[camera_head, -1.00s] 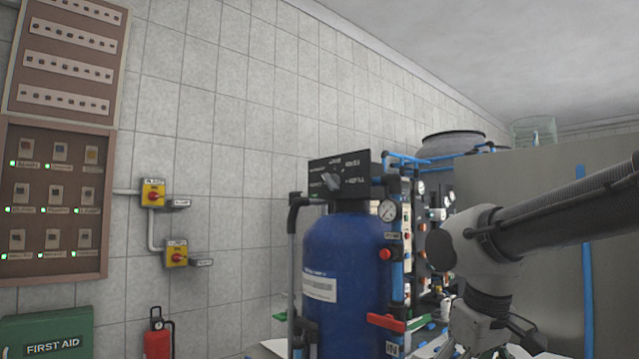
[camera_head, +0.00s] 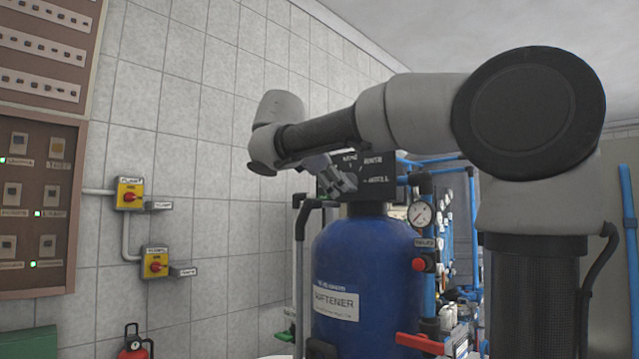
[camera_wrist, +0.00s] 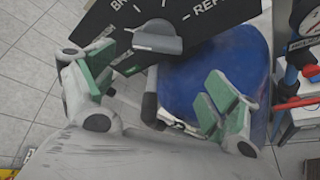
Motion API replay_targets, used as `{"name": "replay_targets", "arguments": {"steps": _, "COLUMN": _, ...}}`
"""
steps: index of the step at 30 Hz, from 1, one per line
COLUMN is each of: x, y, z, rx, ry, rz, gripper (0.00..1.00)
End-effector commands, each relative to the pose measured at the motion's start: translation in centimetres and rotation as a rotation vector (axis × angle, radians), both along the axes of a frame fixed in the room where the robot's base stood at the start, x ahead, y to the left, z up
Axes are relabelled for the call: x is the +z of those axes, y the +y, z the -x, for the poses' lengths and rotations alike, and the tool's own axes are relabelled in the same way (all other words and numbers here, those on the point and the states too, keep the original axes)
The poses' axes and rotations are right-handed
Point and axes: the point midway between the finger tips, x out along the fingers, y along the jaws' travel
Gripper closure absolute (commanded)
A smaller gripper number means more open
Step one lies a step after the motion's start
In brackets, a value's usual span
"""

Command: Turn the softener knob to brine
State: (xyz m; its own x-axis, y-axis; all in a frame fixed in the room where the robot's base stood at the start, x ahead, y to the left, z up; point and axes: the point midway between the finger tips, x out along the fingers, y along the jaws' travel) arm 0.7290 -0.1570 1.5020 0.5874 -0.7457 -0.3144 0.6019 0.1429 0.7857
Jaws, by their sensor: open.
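The softener is a blue tank (camera_head: 365,270) with a black control head (camera_head: 378,165) on top. My gripper (camera_head: 343,182) is in front of that head and covers the knob in the head view. In the wrist view the grey knob (camera_wrist: 158,38) sits on the black dial panel (camera_wrist: 195,22), with white tick marks and partly cut-off labels starting "BR" and "REF". The knob appears just beyond the fingers, above the gap; I see no clear contact.
A pressure gauge (camera_head: 419,213) and pipe with a red-handled valve (camera_head: 420,343) stand right of the tank. Two yellow switch boxes with red knobs, one the upper switch (camera_head: 131,195), are on the tiled wall.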

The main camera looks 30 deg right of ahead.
Motion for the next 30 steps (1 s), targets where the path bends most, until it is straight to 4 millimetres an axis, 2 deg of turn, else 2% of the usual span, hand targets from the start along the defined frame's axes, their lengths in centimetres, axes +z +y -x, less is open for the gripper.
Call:
{"name": "replay_targets", "arguments": {"steps": 1, "x": 1.0, "y": -0.2, "z": 0.2, "rx": 0.0, "ry": 0.013, "rz": 0.05, "gripper": 0.12}}
{"name": "replay_targets", "arguments": {"steps": 5, "x": 1.4, "y": -0.5, "z": 0.6, "rx": 0.003, "ry": 0.068, "rz": 0.114, "gripper": 0.12}}
{"name": "replay_targets", "arguments": {"steps": 10, "x": 0.9, "y": -1.6, "z": -0.2, "rx": 0.007, "ry": 0.091, "rz": 0.128, "gripper": 0.12}}
{"name": "replay_targets", "arguments": {"steps": 21, "x": -0.6, "y": -6.0, "z": -3.4, "rx": 0.008, "ry": 0.088, "rz": 0.124, "gripper": 0.12}}
{"name": "replay_targets", "arguments": {"steps": 30, "x": -0.8, "y": -6.6, "z": -3.9, "rx": 0.01, "ry": 0.086, "rz": 0.123, "gripper": 0.12}}
